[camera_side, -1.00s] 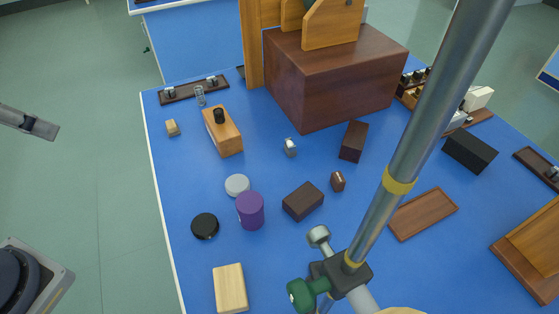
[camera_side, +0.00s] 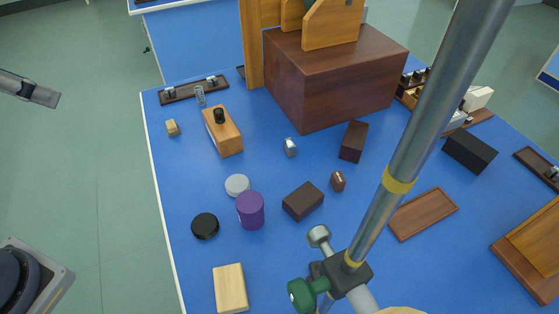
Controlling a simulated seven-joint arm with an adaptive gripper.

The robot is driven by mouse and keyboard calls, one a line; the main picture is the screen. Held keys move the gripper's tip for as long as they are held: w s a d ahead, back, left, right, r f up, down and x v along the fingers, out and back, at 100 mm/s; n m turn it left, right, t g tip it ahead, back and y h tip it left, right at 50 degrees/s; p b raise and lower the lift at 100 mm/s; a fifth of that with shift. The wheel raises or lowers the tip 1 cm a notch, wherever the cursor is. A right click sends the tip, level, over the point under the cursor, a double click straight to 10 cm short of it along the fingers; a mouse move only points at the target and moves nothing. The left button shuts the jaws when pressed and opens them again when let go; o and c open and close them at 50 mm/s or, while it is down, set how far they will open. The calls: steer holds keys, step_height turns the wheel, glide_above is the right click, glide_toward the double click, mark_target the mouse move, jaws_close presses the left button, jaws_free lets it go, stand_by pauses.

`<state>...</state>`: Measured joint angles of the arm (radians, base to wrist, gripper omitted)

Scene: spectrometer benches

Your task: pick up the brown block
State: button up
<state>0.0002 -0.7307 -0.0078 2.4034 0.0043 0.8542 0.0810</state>
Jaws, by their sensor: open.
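A dark brown block (camera_side: 303,202) lies flat on the blue bench top (camera_side: 275,260), right of a purple cylinder (camera_side: 250,210). A second dark brown block (camera_side: 353,141) lies farther back, in front of the large wooden box. A small brown piece (camera_side: 338,181) with a light mark sits between them. The pictures do not settle which one the task names. Only the end of my gripper (camera_side: 38,92) shows, at the left edge, off the bench and far from the blocks. It holds nothing that I can see, and its jaws are seen edge-on.
A metal stand rod (camera_side: 432,95) with a green-knobbed clamp (camera_side: 318,288) crosses the right foreground. The large wooden box (camera_side: 330,80) fills the back. A black disc (camera_side: 205,226), a pale wooden block (camera_side: 230,288) and a shallow brown tray (camera_side: 423,214) lie around the brown block.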

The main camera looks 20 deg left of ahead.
steer(key=w+d+r+m, duration=0.25)
steer(key=w+r, duration=0.25)
steer(key=w, duration=0.3)
steer(key=w+d+m+h, duration=0.2)
steer(key=w+d+m, duration=0.1)
steer(key=w+d, duration=0.85)
steer(key=m+g+h, duration=0.2)
steer(key=m+g, duration=0.2)
glide_above(334, 180)
steer(key=s+a, duration=0.1)
steer(key=a, duration=0.1)
step_height(334, 180, down, 36)
steer(key=shift+f, duration=0.25)
steer(key=shift+s+x, duration=0.2)
steer(key=shift+x, duration=3)
steer(key=shift+a+f, duration=0.1)
steer(key=shift+a, duration=0.05)
